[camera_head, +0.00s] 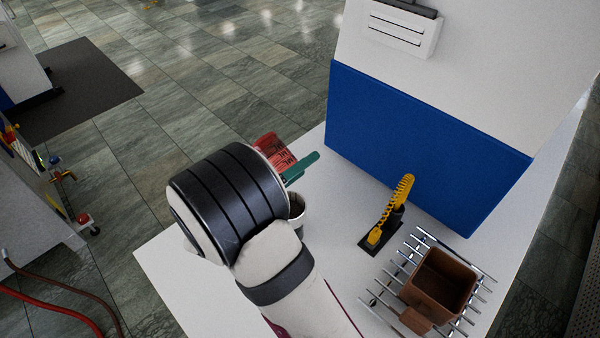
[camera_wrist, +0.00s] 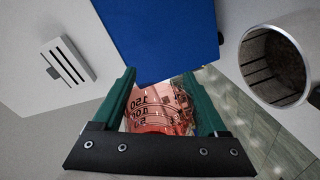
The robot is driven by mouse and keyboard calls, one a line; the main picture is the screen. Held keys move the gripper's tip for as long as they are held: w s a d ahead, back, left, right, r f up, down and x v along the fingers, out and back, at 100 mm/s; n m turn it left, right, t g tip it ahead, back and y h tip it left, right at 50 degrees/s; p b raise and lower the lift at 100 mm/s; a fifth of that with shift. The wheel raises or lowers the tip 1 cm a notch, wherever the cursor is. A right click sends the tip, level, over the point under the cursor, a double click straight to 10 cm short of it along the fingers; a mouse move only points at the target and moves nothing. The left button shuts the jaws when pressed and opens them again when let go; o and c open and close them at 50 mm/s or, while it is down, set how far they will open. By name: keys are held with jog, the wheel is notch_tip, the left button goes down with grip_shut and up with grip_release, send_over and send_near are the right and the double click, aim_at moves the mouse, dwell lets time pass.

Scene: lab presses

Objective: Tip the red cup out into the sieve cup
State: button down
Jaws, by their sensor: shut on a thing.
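The red cup (camera_wrist: 155,112) is see-through, with dark volume marks, and sits between the green fingers of my gripper (camera_wrist: 161,84) in the wrist view. My gripper is shut on it. Dark bits show at the cup's right side. In the head view the red cup (camera_head: 273,149) is tilted and held above the table's far left edge, partly hidden by my wrist. A pale round cup, apparently the sieve cup (camera_head: 298,205), stands on the table just below my gripper, half hidden by my arm. Its open mouth and dark ribbed inside show in the wrist view (camera_wrist: 247,62).
A brown square container (camera_head: 425,283) sits on a metal rod rack (camera_head: 475,268) at the right. A yellow coiled thing on a black base (camera_head: 375,245) stands mid-table. A white and blue wall unit (camera_head: 420,140) borders the table's back. Bare table lies at front left.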

jog(key=n, duration=0.5)
jog(key=shift+r+n+g+h, duration=0.3)
jog(key=shift+n+g+h, duration=0.1)
jog(key=n, duration=0.4)
jog(key=shift+r+n+g+h, duration=0.2)
jog(key=shift+n+g+h, duration=0.1)
jog(key=n, duration=0.3)
jog(key=n+h, duration=0.1)
jog(key=n, duration=0.1)
jog(key=shift+r, duration=0.25)
jog(key=n, duration=0.5)
jog(key=shift+r+n+h, duration=0.25)
jog(key=shift+n+h, duration=0.05)
jog(key=shift+h, duration=0.1)
